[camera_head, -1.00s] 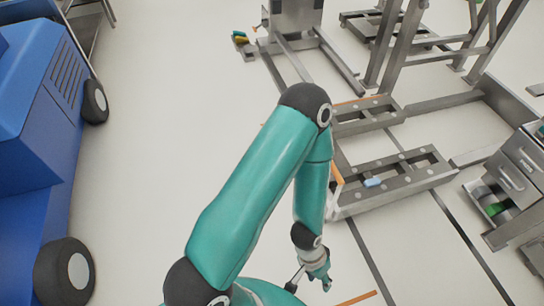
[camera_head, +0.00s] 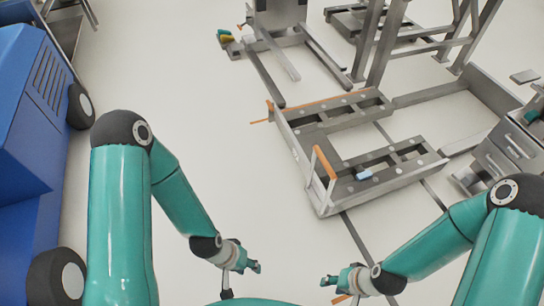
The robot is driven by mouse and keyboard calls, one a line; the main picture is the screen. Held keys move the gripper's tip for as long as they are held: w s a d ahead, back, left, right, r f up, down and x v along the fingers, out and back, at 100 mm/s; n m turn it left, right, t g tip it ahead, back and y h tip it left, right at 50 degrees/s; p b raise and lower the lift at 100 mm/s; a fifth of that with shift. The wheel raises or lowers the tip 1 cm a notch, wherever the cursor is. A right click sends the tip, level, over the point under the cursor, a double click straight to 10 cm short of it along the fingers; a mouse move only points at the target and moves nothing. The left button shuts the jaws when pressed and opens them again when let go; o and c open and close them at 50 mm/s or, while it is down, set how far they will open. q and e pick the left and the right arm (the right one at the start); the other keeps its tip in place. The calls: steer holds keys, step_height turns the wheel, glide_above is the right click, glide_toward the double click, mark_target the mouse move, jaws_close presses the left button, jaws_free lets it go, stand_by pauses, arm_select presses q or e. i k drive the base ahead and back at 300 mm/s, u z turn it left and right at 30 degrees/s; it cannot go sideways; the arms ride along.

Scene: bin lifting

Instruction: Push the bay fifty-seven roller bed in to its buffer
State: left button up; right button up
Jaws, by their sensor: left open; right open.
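A low grey metal frame with small round rollers, which looks like the roller bed (camera_head: 408,172), lies on the floor right of centre. Its front end carries an orange upright handle (camera_head: 324,162). A small light-blue object (camera_head: 364,175) rests on the near rail. No bay number is legible. My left gripper (camera_head: 256,267) is open and empty above the floor at lower centre. My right gripper (camera_head: 327,282) is open and empty to its right, below the frame's near corner in the picture. Both are apart from the frame.
A blue vehicle (camera_head: 30,130) with dark wheels stands along the left edge. A grey lift-like unit (camera_head: 275,15) with long forks stands at the top. A grey drawer cabinet (camera_head: 505,150) is at the right. Open pale floor (camera_head: 180,100) lies between vehicle and frame.

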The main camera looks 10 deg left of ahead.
mark_target(320, 163)
steer(key=u, duration=0.15)
steer(key=i, duration=1)
steer(key=z, duration=2)
steer(key=i, duration=0.1)
steer(key=u, duration=3.1)
steer(key=k, duration=1.05)
steer(key=z, duration=0.3)
steer(key=i, duration=0.3)
steer(key=u, duration=0.05)
